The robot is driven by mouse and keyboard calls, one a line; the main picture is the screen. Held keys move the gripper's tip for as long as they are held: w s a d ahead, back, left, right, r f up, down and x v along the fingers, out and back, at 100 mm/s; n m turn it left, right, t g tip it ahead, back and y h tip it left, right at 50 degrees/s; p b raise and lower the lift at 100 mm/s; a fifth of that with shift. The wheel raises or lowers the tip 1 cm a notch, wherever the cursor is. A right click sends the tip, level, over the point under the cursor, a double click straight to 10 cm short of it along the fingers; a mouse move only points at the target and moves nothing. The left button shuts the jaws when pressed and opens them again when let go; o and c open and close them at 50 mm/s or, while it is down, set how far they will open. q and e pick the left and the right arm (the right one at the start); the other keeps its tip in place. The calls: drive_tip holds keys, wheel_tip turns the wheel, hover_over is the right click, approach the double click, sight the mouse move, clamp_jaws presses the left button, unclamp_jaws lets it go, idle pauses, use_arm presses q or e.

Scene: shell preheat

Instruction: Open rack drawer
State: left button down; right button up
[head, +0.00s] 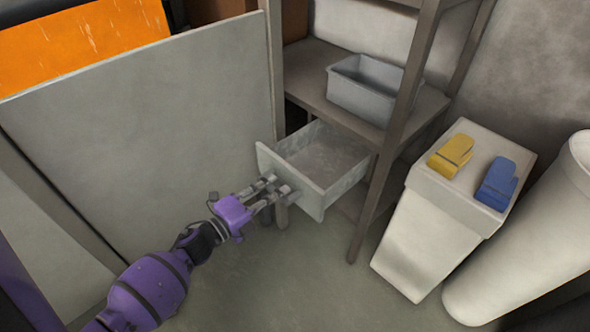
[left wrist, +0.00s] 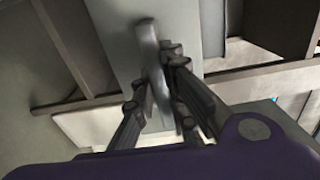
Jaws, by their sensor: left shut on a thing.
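The rack drawer (head: 318,195) is pulled out from the rack, and its inside looks empty. My left gripper (head: 279,188) is at the drawer's front. In the left wrist view the left gripper (left wrist: 158,90) is shut on the drawer's bar handle (left wrist: 150,50), with fingers on both sides of it. The drawer front (left wrist: 195,20) fills the area behind the handle. In the head view the gripper hides most of the handle. My right gripper is not in view.
The rack (head: 418,70) holds a grey bin (head: 366,92) on the shelf above the drawer. A large grey panel (head: 150,130) stands left of the drawer. At right, a pale pedestal (head: 425,240) bears a yellow mitt (head: 451,156) and a blue mitt (head: 496,184), beside a white cylinder (head: 520,250).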

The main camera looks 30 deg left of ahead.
use_arm(q)
drive_tip(key=v, duration=0.5)
drive_tip(key=shift+p, duration=0.35)
drive_tip(key=shift+v, duration=0.75)
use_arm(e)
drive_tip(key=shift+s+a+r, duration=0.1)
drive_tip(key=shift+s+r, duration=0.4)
use_arm(q)
drive_tip(key=c, duration=1.8)
unclamp_jaws()
drive_tip(key=shift+o, duration=0.2)
drive_tip(key=shift+s, duration=0.15)
drive_tip(key=v, duration=1.1)
drive_tip(key=shift+s+a, duration=0.15)
drive_tip(key=shift+s, duration=0.25)
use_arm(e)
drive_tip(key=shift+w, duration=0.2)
